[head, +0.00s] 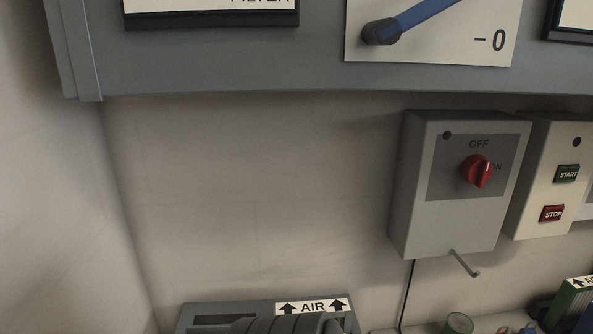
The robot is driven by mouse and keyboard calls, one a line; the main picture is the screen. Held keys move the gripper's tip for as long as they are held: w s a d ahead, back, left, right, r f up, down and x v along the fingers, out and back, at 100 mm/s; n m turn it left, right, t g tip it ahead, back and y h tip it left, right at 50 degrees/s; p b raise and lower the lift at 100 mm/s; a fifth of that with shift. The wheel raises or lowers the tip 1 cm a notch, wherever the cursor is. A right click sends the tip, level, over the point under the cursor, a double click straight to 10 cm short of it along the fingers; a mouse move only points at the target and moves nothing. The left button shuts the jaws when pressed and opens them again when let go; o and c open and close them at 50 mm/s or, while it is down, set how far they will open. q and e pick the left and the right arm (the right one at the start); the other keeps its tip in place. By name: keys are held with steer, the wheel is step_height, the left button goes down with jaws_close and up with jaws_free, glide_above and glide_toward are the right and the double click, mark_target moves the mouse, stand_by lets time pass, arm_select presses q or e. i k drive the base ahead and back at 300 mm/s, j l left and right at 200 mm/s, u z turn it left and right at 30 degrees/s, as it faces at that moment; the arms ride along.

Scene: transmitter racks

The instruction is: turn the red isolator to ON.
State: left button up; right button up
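The red isolator (477,171) is a round red rotary knob with a raised grip, on a darker grey plate on the front of a light grey wall box (413,218). OFF is printed above the knob and ON to its right, partly covered by the knob. The grip looks nearly upright with a slight tilt, with a pale line on its right side; I cannot tell for certain which label it points to. Neither of my grippers shows in the head view, and nothing touches the knob.
To the right, a box has a green START button (566,174) and a red STOP button (552,213). A bent grey hook (465,263) sticks out below the isolator box. A grey cabinet (220,72) with a blue lever (415,17) overhangs above. An AIR label (312,306) is below.

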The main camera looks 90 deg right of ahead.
mark_target(476, 169)
steer(key=k+z, duration=0.1)
steer(key=z, duration=2.2)
steer(key=j+z, duration=0.15)
steer(key=z, duration=0.8)
steer(key=j+z, duration=0.15)
steer(key=z, duration=0.3)
steer(key=k+l, duration=0.25)
steer(key=l, duration=0.15)
